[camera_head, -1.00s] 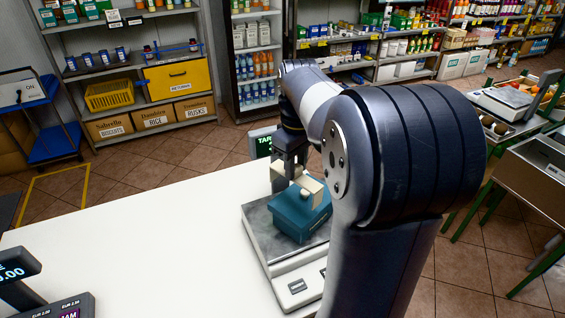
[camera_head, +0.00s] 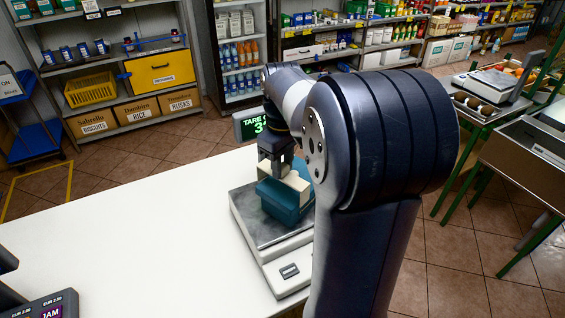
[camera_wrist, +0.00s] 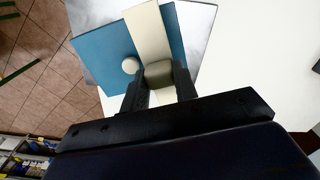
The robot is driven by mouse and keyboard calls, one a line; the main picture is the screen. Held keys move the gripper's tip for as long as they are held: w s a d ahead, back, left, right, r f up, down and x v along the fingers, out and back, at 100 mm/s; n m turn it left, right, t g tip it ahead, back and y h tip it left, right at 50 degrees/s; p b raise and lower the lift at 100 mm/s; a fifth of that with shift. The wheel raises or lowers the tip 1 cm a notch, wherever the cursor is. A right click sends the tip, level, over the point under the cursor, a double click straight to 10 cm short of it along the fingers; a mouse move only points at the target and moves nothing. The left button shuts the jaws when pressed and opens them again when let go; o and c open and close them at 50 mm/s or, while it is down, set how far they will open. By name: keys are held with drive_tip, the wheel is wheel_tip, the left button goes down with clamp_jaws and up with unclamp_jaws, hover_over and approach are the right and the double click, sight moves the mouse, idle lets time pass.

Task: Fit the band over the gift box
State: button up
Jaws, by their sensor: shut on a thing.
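The teal gift box (camera_head: 284,204) sits on the steel plate of the scale (camera_head: 262,238); it also shows in the wrist view (camera_wrist: 100,58). The cream band (camera_head: 293,181) is at the top of the box. In the wrist view, the band (camera_wrist: 149,32) runs across the box with teal on both sides, and a round cream knob (camera_wrist: 130,65) shows beside it. My gripper (camera_wrist: 160,86) is shut on a cream block-like part of the band. In the head view my gripper (camera_head: 273,163) is above the box. I cannot tell how far the band reaches down the sides.
The white counter (camera_head: 140,235) is clear to the left of the scale. A green-lit display (camera_head: 255,123) stands behind the scale. A till (camera_head: 45,306) is at the lower left. My arm hides the scale's right side. Shelves stand beyond the tiled floor.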

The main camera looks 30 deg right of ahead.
sight(283, 178)
drive_tip(key=shift+f+b, duration=1.5)
drive_tip(key=shift+f, duration=0.8)
drive_tip(key=o, duration=1)
drive_tip(key=shift+r, duration=0.15)
wheel_tip(283, 178, up, 11)
drive_tip(key=shift+f, duration=0.2)
